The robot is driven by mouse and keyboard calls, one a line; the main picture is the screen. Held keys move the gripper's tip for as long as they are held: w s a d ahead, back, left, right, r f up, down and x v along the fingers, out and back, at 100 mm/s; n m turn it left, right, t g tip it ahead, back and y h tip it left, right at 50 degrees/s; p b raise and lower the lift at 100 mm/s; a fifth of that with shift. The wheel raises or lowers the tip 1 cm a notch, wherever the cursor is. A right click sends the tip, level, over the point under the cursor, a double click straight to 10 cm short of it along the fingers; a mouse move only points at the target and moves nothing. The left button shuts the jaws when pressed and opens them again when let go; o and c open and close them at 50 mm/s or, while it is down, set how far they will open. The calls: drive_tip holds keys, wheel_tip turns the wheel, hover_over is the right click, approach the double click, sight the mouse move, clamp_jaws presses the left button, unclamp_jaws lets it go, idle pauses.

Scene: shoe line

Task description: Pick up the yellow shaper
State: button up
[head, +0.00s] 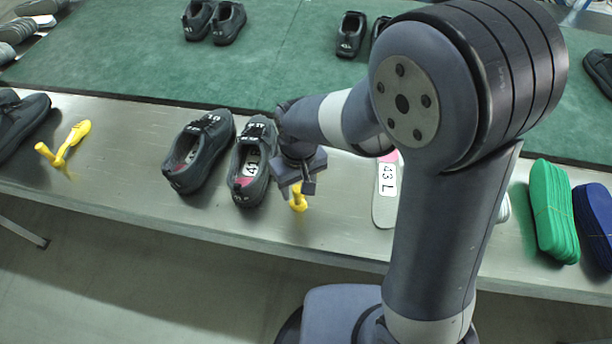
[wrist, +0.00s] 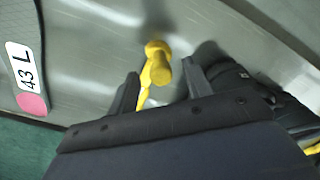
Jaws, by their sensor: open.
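A yellow shaper (head: 299,198) shows just below my gripper (head: 301,186) in the head view, on the metal shelf; the gripper hides its other part. The fingers are apart, and a gap shows on each side of the shaper. A second yellow shaper (head: 64,148) rests on the shelf at the left in the head view.
The metal shelf (head: 120,190) holds a pair of dark shoes (head: 200,150) left of my gripper. An insole marked 43 L (head: 386,190) lies to the right. Green insoles (head: 552,210) and blue insoles (head: 595,222) are further right. A green surface (head: 280,70) with more shoes lies behind.

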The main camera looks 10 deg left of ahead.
sight(298, 204)
drive_tip(key=shift+a+f, duration=0.15)
drive_tip(key=shift+f, duration=1.5)
drive_tip(key=shift+c, duration=0.5)
clamp_jaws()
drive_tip(key=shift+r, duration=0.1)
